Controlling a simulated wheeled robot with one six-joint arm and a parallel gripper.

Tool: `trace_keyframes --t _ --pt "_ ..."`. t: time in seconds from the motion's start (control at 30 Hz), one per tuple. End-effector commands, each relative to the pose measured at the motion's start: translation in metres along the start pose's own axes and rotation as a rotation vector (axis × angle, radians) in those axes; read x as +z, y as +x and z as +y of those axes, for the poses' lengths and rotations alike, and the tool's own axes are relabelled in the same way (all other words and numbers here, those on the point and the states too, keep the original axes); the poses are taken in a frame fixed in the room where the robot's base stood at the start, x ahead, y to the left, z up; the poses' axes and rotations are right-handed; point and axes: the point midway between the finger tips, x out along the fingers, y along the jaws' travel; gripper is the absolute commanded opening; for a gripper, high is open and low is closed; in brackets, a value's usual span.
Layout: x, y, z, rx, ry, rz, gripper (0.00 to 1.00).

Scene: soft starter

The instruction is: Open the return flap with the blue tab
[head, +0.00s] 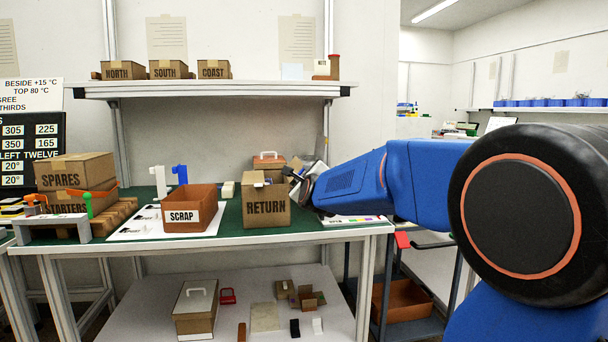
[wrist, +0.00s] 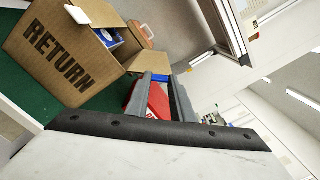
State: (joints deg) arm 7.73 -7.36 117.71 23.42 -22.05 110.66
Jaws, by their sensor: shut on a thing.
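The brown cardboard box marked RETURN (head: 265,208) stands on the green bench top. In the wrist view the same box (wrist: 62,55) shows tilted, its top partly open with a blue item (wrist: 108,38) inside. One flap (wrist: 146,61) sticks outward from the box's right side. At its outer edge a bit of the blue tab (wrist: 161,77) shows between the fingertips of my gripper (wrist: 166,80), which is shut on it. Another flap carries a white tab (wrist: 77,14). In the head view my gripper (head: 294,176) is at the box's upper right; the blue tab cannot be made out there.
A SCRAP bin (head: 188,210) stands left of the box. A case with a handle (head: 268,163) stands behind it. A red object (wrist: 156,102) lies beyond my fingers. A shelf (head: 210,91) with small boxes hangs above.

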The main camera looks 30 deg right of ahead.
Motion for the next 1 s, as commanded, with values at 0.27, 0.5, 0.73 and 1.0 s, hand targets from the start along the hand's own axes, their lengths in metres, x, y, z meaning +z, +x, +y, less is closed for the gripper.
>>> trace_keyframes --t 0.27,0.5,0.73,1.0 --pt "-0.001 0.000 0.002 0.002 0.007 0.002 0.00" --pt "-0.001 0.000 0.002 0.002 0.006 0.002 0.30" --pt "0.000 0.000 0.001 0.001 0.007 0.001 0.30" --pt "0.001 -0.019 0.000 0.000 0.008 -0.001 0.30"
